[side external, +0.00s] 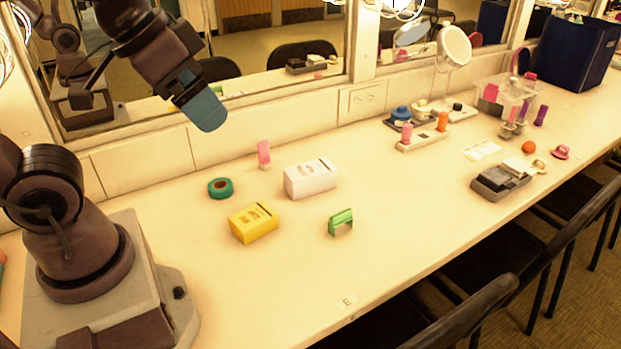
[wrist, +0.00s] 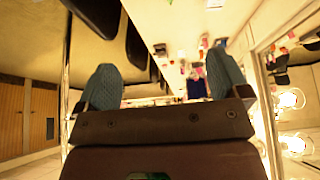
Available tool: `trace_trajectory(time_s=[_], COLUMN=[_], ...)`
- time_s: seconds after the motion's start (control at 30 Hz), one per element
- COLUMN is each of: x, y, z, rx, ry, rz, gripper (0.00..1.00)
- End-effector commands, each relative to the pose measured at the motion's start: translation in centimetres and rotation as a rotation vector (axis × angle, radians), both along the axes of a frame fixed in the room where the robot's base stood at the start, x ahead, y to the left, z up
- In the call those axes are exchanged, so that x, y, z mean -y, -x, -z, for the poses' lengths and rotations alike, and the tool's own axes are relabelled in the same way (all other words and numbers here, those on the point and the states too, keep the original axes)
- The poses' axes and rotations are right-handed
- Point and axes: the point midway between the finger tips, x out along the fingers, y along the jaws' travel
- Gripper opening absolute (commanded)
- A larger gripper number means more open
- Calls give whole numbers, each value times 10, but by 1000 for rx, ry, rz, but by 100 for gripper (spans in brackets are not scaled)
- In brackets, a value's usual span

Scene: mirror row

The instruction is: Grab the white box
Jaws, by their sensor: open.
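The white box (side external: 311,179) sits on the counter in the middle of the side external view, with a dark slot in its top. My gripper (side external: 206,110) is raised above the counter at the upper left, apart from the box. Its blue-grey fingers also show in the wrist view (wrist: 163,82), spread wide with nothing between them. I cannot make out the white box for sure in the wrist view.
A yellow box (side external: 254,222), a teal tape roll (side external: 220,188), a pink item (side external: 264,154) and a green item (side external: 341,221) stand around the white box. A mirror (side external: 270,50) runs behind the counter. Chairs (side external: 470,315) line the front edge.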

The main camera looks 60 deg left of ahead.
Motion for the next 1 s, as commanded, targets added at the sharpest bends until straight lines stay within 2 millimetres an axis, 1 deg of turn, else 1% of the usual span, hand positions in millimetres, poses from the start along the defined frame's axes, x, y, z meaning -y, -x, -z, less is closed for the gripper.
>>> trace_trajectory(time_s=[0.2,0.27,0.37,0.47,0.67,0.77,0.8,0.87,0.9,0.97,1.0], x=[-2,-4,-10,-19,-46,-62,-69,-81,-89,-101,-109], y=[0,-2,-9,-28,-84,-114,-126,-143,-155,-171,-182], z=[1,6,20,29,51,68,76,90,100,117,130], rx=[-3,-30,-109,-194,-334,-393,-415,-446,-465,-492,-508], ry=[0,0,1,4,9,12,13,17,20,25,28], rz=[-8,-19,-47,-84,-131,-137,-137,-136,-133,-127,-121], gripper=[94,94,94,94,94,94,94,94,94,94,94])
